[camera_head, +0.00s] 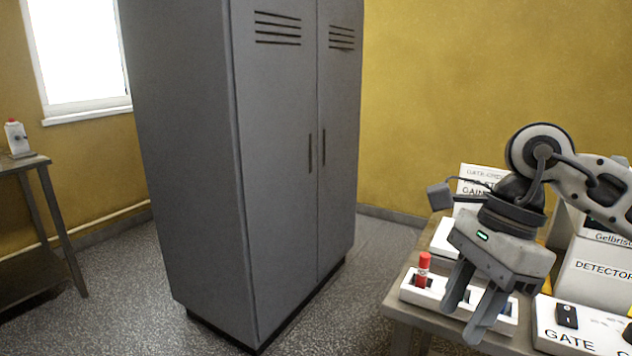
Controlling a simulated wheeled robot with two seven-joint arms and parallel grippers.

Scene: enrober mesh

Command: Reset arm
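My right gripper (462,322) hangs from the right arm at the right of the head view, fingers pointing down. The fingers are apart and I see nothing held between them. They are in front of a white holder (418,294) on the table, overlapping it in the picture. I cannot tell if they touch it. A red-topped piece (424,270) stands upright in the holder, left of the fingers. Part of the holder is hidden behind the fingers. My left gripper is not in view.
The table (401,311) also bears a white GATE switch box (570,338), a DETECTOR box (600,272) and a sign (472,186) behind the arm. A grey cabinet (285,160) stands mid-view. A side table (22,163) with a red-topped white device (16,138) is left.

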